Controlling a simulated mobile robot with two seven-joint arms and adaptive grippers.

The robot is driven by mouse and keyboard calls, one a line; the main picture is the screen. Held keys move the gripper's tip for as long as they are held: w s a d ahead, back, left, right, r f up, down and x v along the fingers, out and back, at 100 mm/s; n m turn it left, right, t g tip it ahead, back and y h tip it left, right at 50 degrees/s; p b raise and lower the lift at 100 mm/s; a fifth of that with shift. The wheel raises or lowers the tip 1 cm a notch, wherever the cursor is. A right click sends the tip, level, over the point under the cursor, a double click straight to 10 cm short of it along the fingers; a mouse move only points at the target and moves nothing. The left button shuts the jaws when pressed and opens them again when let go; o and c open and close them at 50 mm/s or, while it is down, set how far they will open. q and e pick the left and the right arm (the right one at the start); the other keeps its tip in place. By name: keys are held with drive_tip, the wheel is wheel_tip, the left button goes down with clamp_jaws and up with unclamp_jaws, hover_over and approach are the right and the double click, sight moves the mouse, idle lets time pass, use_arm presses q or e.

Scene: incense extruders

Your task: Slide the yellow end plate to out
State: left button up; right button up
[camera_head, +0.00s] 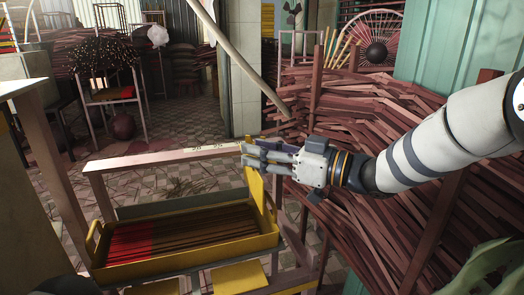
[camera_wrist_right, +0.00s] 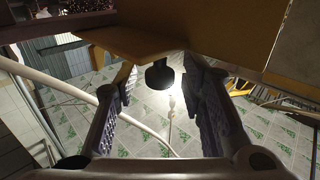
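The yellow end plate (camera_head: 256,192) stands upright at the right end of a yellow tray in the head view. Its broad face (camera_wrist_right: 140,44) crosses the top of the right wrist view, looking brown in shade. A black knob (camera_wrist_right: 160,76) shows below the plate's edge. My right gripper (camera_head: 250,155) is at the upper part of the plate. In the wrist view its two fingers (camera_wrist_right: 163,90) are spread on either side of the knob, with visible gaps. It holds nothing that I can see.
The yellow tray (camera_head: 190,254) holds red and brown incense sticks. A wooden rail (camera_head: 150,160) runs behind it. Piles of reddish-brown sticks (camera_head: 375,130) fill the right side. Tiled floor (camera_head: 190,110) is open behind the rail.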

clamp_jaws()
drive_tip(key=d, duration=0.1)
drive_tip(key=w+d, duration=0.1)
drive_tip(key=d, duration=0.3)
drive_tip(key=shift+w+d+p, duration=0.25)
drive_tip(key=shift+w+p, duration=0.1)
drive_tip(key=shift+w, duration=0.05)
unclamp_jaws()
drive_tip(key=shift+a, duration=0.1)
drive_tip(key=v, duration=1.2)
